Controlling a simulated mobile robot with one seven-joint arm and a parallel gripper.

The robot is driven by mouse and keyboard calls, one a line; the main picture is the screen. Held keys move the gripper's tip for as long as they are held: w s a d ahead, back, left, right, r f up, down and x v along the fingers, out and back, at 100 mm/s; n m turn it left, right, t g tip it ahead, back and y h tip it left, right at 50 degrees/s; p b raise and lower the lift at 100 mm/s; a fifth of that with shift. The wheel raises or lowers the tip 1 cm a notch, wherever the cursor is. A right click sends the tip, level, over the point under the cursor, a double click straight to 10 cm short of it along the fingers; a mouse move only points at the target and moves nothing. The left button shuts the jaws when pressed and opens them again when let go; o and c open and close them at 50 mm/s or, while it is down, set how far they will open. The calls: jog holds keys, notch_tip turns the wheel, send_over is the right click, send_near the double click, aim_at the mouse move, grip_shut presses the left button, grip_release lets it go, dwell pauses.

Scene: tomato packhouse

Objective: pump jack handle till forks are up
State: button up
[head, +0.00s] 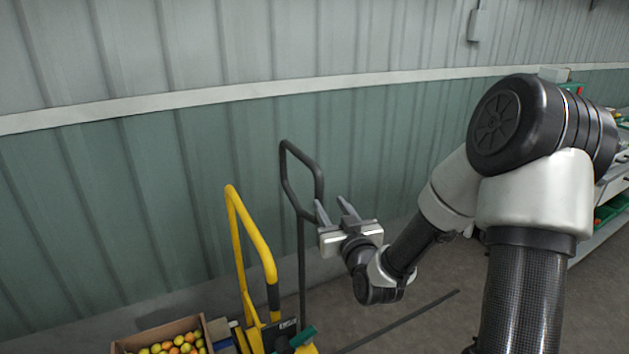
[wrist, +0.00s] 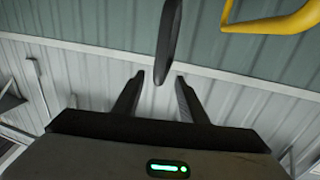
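A black looped handle (head: 321,185) on a thin upright pole stands in front of the green wall, left of my gripper (head: 329,200) in the head view. My gripper is open, its two fingers apart and pointing up toward the loop. In the wrist view a black bar of the handle (wrist: 170,40) comes down from the top edge to the gap between the open fingertips (wrist: 159,76). No contact shows, and I cannot tell how much depth lies between them. The jack's forks are out of view.
A yellow tubular frame (head: 238,232) stands left of the black handle and also shows in the wrist view (wrist: 275,24). A box of tomatoes (head: 202,322) sits at the lower left. The ribbed wall (head: 120,200) is close behind. A rack with green bins (head: 605,212) is at the right.

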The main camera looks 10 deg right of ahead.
aim_at(316, 181)
jog(key=w+a, duration=0.1)
jog(key=w, duration=1.3)
jog(key=shift+a+p, duration=0.3)
jog(key=shift+s, duration=0.1)
grip_shut()
